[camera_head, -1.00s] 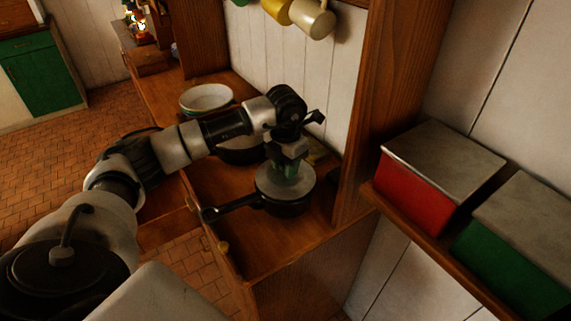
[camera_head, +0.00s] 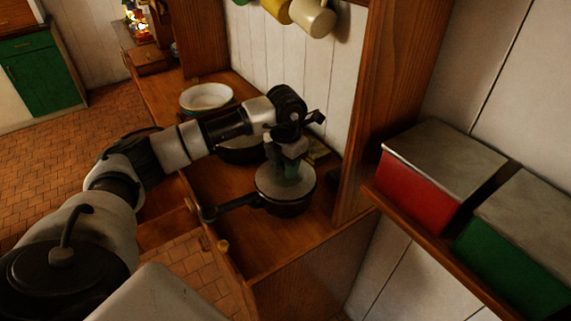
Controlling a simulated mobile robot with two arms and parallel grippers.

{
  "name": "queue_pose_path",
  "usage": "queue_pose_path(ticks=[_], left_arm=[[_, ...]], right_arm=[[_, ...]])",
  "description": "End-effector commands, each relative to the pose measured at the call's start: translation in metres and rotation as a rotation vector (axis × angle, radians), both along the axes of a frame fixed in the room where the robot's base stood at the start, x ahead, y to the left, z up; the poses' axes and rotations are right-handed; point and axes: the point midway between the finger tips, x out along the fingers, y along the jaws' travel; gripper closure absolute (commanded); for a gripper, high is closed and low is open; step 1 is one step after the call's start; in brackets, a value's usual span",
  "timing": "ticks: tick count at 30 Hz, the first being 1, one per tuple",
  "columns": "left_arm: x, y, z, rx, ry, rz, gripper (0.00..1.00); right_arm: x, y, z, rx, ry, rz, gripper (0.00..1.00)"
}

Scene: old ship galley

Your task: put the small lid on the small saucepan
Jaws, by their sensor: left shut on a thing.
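The small saucepan (camera_head: 288,209) is dark, with a long black handle (camera_head: 236,206) pointing left, and stands on the wooden counter. The small lid (camera_head: 273,186) is a grey disc on top of the saucepan, covering its opening. It looks level; I cannot tell whether it rests fully on the rim. My left gripper (camera_head: 287,168) points down over the lid's middle and is shut on the lid's grip, which the fingers hide. My right gripper is not in view.
A white bowl (camera_head: 207,96) stands farther back on the counter (camera_head: 270,250). Another dark pan (camera_head: 241,154) is partly hidden behind my left arm. A wooden upright (camera_head: 368,120) stands right of the saucepan. Red (camera_head: 415,192) and green (camera_head: 515,262) boxes sit on a shelf at right.

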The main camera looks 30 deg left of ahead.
Motion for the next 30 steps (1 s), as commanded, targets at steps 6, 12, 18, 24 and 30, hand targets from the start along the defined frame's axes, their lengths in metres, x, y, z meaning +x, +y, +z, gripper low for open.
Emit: queue_pose_path(ticks=[6,12,18,24,30], left_arm=[[0.0002,0.0002,-0.0043,0.000,-0.001,0.001,0.96],[0.0002,0.0002,-0.0042,0.000,-0.001,0.001,0.96],[0.0001,0.0002,-0.0043,0.000,-0.001,0.000,0.45],[0.0000,0.0002,-0.0045,0.000,0.000,0.000,0.37],[-0.0001,0.0001,-0.0029,0.000,0.000,0.000,0.37]], right_arm=[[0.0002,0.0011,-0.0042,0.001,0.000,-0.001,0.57],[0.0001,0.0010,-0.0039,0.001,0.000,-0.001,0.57],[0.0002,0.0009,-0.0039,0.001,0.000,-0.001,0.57],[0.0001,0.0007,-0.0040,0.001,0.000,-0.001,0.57],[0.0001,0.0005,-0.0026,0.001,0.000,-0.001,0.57]])
